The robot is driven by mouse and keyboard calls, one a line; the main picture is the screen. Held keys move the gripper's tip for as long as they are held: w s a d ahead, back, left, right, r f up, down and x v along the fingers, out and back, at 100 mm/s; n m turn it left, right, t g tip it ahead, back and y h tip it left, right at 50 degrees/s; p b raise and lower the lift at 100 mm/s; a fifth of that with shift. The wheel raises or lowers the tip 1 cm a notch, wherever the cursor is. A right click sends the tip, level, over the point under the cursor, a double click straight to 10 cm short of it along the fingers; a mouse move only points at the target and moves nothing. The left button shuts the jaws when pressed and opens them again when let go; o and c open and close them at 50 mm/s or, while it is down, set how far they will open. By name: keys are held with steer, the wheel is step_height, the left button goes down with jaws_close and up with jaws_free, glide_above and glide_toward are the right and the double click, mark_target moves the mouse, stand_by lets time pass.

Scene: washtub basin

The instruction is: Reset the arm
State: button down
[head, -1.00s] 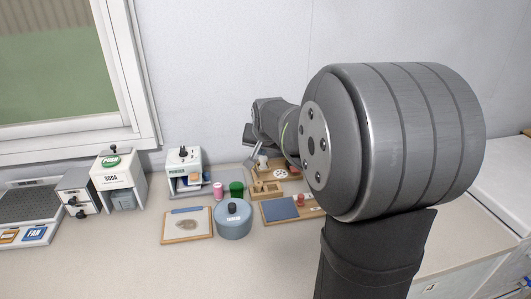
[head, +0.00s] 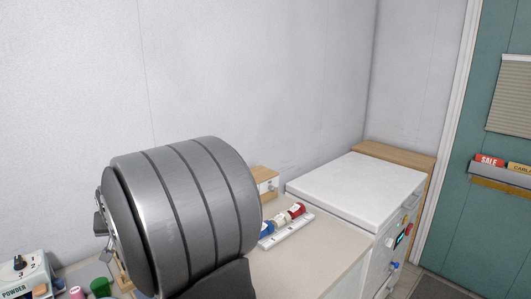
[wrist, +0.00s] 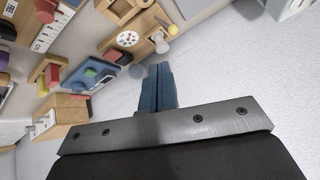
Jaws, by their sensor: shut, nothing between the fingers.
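My gripper (wrist: 160,88) shows in the wrist view with its two blue fingers together and nothing between them. It is apart from the items on the counter, which lie to the left in that view. In the head view my large grey arm joint fills the lower left and hides most of the gripper end.
The wrist view shows a wooden piece with a round dial (wrist: 128,39), a blue board (wrist: 92,76) and a wooden block (wrist: 62,115). A POWDER dispenser (head: 22,277) is at lower left.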

steer(key=shift+m+g+y, duration=0.3)
steer(key=shift+g+y, duration=0.1)
steer(key=shift+g, duration=0.2)
steer(key=shift+w+a+f, duration=0.35)
steer(key=shift+w+f, duration=0.7)
steer(key=shift+f, duration=0.45)
steer(key=shift+w+a+f, duration=0.4)
steer(key=shift+w+f, duration=0.7)
steer(key=shift+f, duration=0.4)
steer(key=shift+w+a+f, duration=0.35)
steer(key=shift+w+f, duration=0.7)
steer(key=shift+f, duration=0.45)
steer(key=shift+w+d+f+g+y, duration=0.4)
steer(key=shift+w+f+y, duration=0.2)
steer(key=shift+w, duration=0.2)
